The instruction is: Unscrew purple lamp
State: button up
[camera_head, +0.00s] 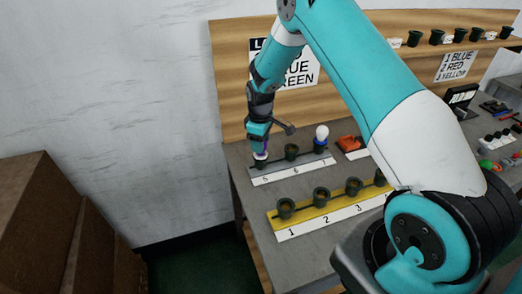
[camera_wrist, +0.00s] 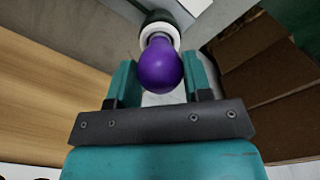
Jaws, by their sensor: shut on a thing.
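The purple lamp (camera_wrist: 160,66) is between the two teal fingers of my gripper (camera_wrist: 159,76) in the wrist view. My gripper is shut on its round bulb. The lamp's far end meets a white ring and a dark socket (camera_wrist: 152,17); I cannot tell how deep it sits. In the head view my gripper (camera_head: 259,145) points down over the left end of the grey socket strip (camera_head: 275,167), at position 5. Only a sliver of purple (camera_head: 265,148) shows there, and the fingers hide most of the lamp.
A white lamp (camera_head: 322,132) stands in a blue-based holder on the same strip, right of an empty socket (camera_head: 291,152). A yellow strip (camera_head: 312,212) with several dark sockets lies in front. A wooden panel (camera_head: 231,75) stands behind. An orange object (camera_head: 349,143) lies to the right.

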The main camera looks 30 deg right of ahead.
jog(key=n, duration=0.3)
jog(key=shift+n, duration=0.4)
jog(key=shift+n, duration=2.3)
jog(key=n, duration=0.4)
jog(key=shift+r+n, duration=0.1)
jog(key=shift+n, duration=0.2)
jog(key=o, duration=0.9)
